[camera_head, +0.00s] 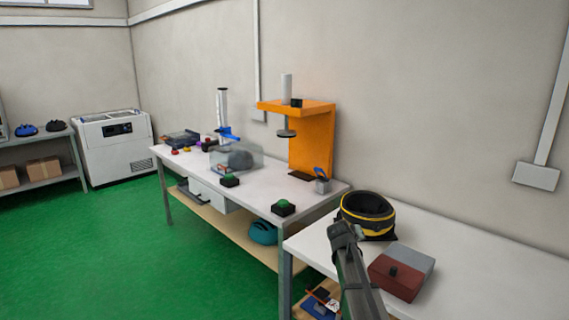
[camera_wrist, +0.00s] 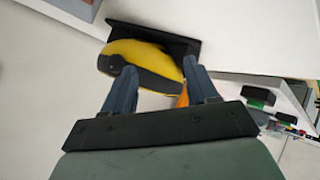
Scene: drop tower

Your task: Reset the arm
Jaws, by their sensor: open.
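In the wrist view my gripper (camera_wrist: 160,68) is open, with its two blue-grey fingers apart and nothing held between them. A yellow and black rounded thing (camera_wrist: 140,55) shows beyond the fingertips. It looks like the black and yellow ring-shaped item (camera_head: 367,213) on the right table in the head view. My arm (camera_head: 352,270) rises from the bottom of the head view in front of that table. Its upper end is close to the ring in the picture, and I cannot tell whether they touch. The fingers cannot be made out there.
A red and grey box (camera_head: 396,276) lies right of my arm. The left table (camera_head: 265,188) bears an orange stand (camera_head: 318,140), a clear box (camera_head: 250,158), green-topped black boxes (camera_head: 284,207) and smaller items. The wall is behind; the green floor (camera_head: 120,250) is clear.

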